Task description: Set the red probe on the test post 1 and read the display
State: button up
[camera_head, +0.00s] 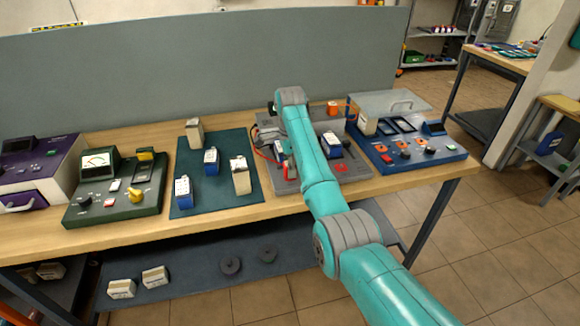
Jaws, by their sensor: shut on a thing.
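My teal arm reaches across the grey test board (352,172) on the bench, and its wrist (291,96) is above the board's back part. My gripper is hidden behind the arm, so its jaws and anything in them do not show. A red cable (262,157) loops over the left part of the board and runs toward the arm. The red probe itself and test post 1 cannot be made out. A dark device (331,147) sits on the board just right of the arm. An orange part (332,108) stands at the back. I cannot tell any display reading.
A blue panel (440,154) with switches and a small screen stands right of the board. A dark green mat (212,203) with several battery blocks lies to the left. Further left are a green meter box (98,207) and a purple device (62,170). A grey partition (200,75) closes the back.

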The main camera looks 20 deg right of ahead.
jog(key=shift+f, duration=0.65)
dwell(0.7)
jog(key=o, duration=0.9)
jog(key=shift+r, duration=0.1)
